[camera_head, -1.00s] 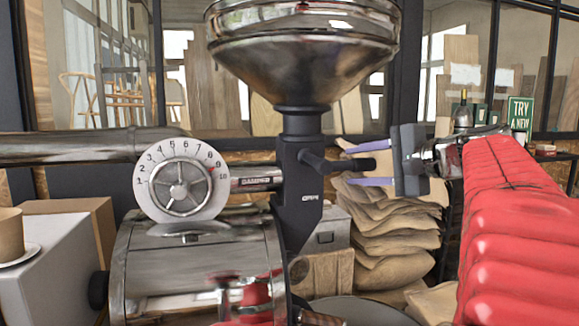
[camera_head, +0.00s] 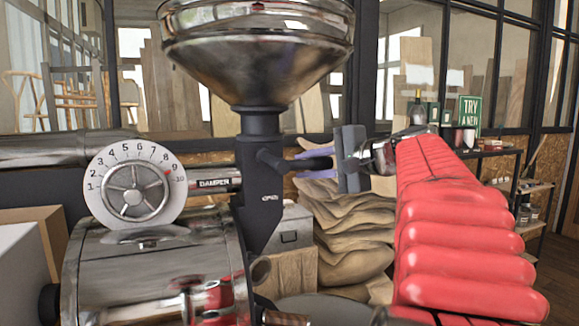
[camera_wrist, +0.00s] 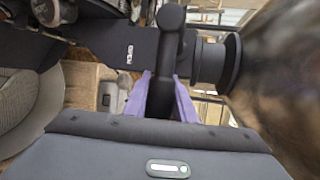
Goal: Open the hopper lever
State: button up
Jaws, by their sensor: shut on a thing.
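The hopper lever (camera_head: 280,162) is a dark rod sticking out to the right from the black neck (camera_head: 258,205) under the shiny metal hopper (camera_head: 255,60). My gripper (camera_head: 316,163) reaches it from the right, its purple fingers shut above and below the rod near its free end. In the wrist view the lever (camera_wrist: 168,60) runs down between the two purple fingers (camera_wrist: 161,100), which lie against its sides. The rod's tip is partly hidden by the fingers and the gripper body.
A numbered dial (camera_head: 135,190) and a damper rod (camera_head: 214,182) sit left of the neck, above the metal drum (camera_head: 150,265). Stacked sacks (camera_head: 350,225) lie behind and below my gripper. A shelf (camera_head: 535,190) stands at the right.

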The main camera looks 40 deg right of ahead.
grip_shut()
jog(key=shift+a, duration=0.1)
